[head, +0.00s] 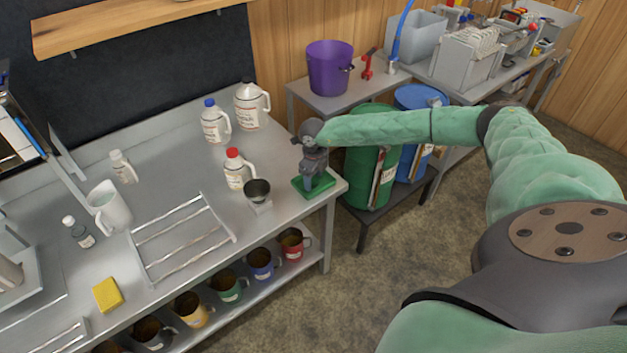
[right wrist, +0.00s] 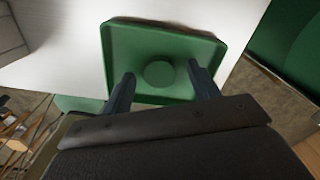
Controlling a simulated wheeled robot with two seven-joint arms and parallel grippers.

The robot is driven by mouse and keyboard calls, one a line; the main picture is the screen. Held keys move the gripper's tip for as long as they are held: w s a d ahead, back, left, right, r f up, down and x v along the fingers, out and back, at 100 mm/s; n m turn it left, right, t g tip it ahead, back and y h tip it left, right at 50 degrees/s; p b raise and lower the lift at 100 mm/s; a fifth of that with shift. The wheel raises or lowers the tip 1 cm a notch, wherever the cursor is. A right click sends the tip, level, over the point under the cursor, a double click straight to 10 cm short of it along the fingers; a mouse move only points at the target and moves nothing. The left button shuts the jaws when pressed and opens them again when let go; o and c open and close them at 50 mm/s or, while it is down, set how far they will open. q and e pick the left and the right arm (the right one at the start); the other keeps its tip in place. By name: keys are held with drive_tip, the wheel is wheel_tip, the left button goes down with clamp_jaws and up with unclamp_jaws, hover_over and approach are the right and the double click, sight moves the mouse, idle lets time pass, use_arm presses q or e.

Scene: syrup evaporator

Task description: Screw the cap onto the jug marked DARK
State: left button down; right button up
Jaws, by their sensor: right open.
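A green round cap (right wrist: 160,74) lies in a shallow green tray (right wrist: 118,42). The tray (head: 326,176) sits at the right end of the steel table. My right gripper (head: 309,187) points down over the tray. In the right wrist view its open fingers (right wrist: 160,80) stand on either side of the cap, apart from it. Jugs with a black cap (head: 250,106), a blue cap (head: 214,124) and a red cap (head: 236,172) stand left of the tray. A smaller pale jug (head: 123,168) stands farther left. I cannot read which label says DARK. My left gripper is out of view.
A small dark bowl on a stand (head: 257,194) is close to the tray's left. A wire rack (head: 185,240), white pitcher (head: 108,207), small bottle (head: 78,232) and yellow sponge (head: 107,294) are farther left. Green (head: 366,165) and blue drums stand beyond the table's right end.

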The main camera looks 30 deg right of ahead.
sight(314, 180)
idle(0.3)
drive_tip(key=c, duration=1)
drive_tip(key=shift+c, duration=0.3)
